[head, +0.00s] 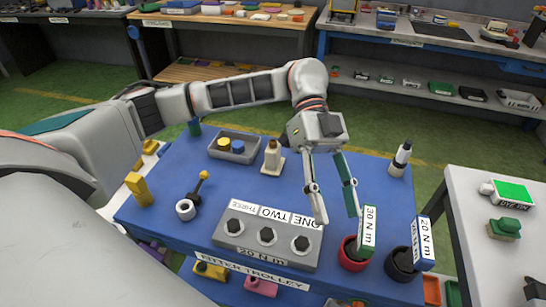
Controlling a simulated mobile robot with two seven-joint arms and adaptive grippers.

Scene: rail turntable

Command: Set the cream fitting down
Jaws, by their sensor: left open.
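A cream upright piece (272,157), which looks like the cream fitting, stands on a pale square base near the middle of the blue trolley top (330,182). My left gripper (338,217) is open and points down, with nothing visible between its fingers. It is to the right of the cream piece and apart from it. Its fingertips are by the right end of the grey block (267,255) and the tag of the red cup; whether they touch anything cannot be told. My right gripper is not in view.
A red cup (352,262) tagged 30 N m and a dark cup (400,268) tagged 20 N m stand at the front right. A grey tray (221,154), a white ring (185,210), a yellow block (139,190) and a black-and-white bottle (401,160) are also on top.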

